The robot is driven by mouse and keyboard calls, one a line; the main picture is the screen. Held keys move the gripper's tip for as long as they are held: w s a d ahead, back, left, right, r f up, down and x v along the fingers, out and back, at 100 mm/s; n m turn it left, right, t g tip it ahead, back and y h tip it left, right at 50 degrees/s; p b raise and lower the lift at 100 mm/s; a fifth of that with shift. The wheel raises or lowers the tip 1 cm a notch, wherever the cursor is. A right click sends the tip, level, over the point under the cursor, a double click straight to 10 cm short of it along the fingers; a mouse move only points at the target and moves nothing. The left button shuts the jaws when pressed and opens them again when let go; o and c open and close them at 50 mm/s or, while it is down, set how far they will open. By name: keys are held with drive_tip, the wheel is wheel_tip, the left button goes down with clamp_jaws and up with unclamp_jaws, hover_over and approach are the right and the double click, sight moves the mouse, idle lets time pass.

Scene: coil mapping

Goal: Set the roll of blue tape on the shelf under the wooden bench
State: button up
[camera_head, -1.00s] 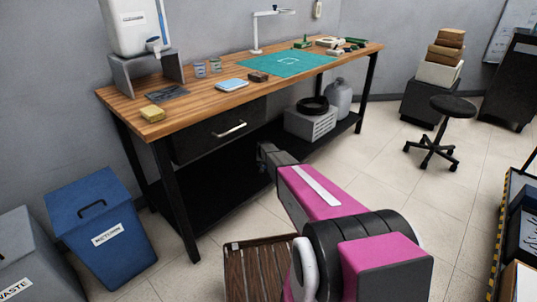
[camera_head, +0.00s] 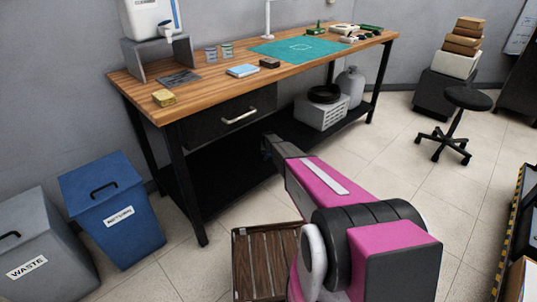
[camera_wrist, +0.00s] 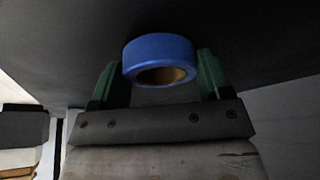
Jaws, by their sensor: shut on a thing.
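The roll of blue tape (camera_wrist: 160,54) shows in the wrist view between the two green fingers of my gripper (camera_wrist: 157,72), which is shut on it. Its brown core faces the camera. A broad dark surface lies behind the roll; I cannot tell whether the roll touches it. In the head view the wooden bench (camera_head: 215,88) stands ahead, with a black shelf (camera_head: 215,185) beneath it. My arm reaches to the shelf's front, below the drawer. The tape and my fingertips are hidden there.
A grey vented box (camera_head: 318,113) with a black ring-shaped thing on it and a grey jug (camera_head: 350,87) occupy the shelf's right end. The shelf's left part looks clear. Bench legs, a blue bin (camera_head: 112,215) and a slatted wooden crate (camera_head: 240,262) stand nearby.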

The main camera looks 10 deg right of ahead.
drive_tip(key=shift+f, duration=0.4)
drive_tip(key=shift+f, duration=0.15)
drive_tip(key=o, duration=0.9)
drive_tip(key=d+v, duration=0.1)
drive_tip(key=v, duration=1.2)
drive_tip(key=s+r+g, duration=0.1)
drive_tip(key=s+r, duration=0.6)
drive_tip(key=s, duration=1)
drive_tip(key=s+r+n+g, duration=0.1)
drive_tip(key=s+r, duration=0.7)
drive_tip(key=s, duration=0.9)
drive_tip(key=s+r+g, duration=0.2)
drive_tip(key=s+r, duration=0.5)
drive_tip(key=s, duration=1.1)
drive_tip(key=shift+s+a+r+n+y, duration=0.1)
drive_tip(key=shift+a+r+n+y, duration=0.1)
drive_tip(key=shift+n+y, duration=0.15)
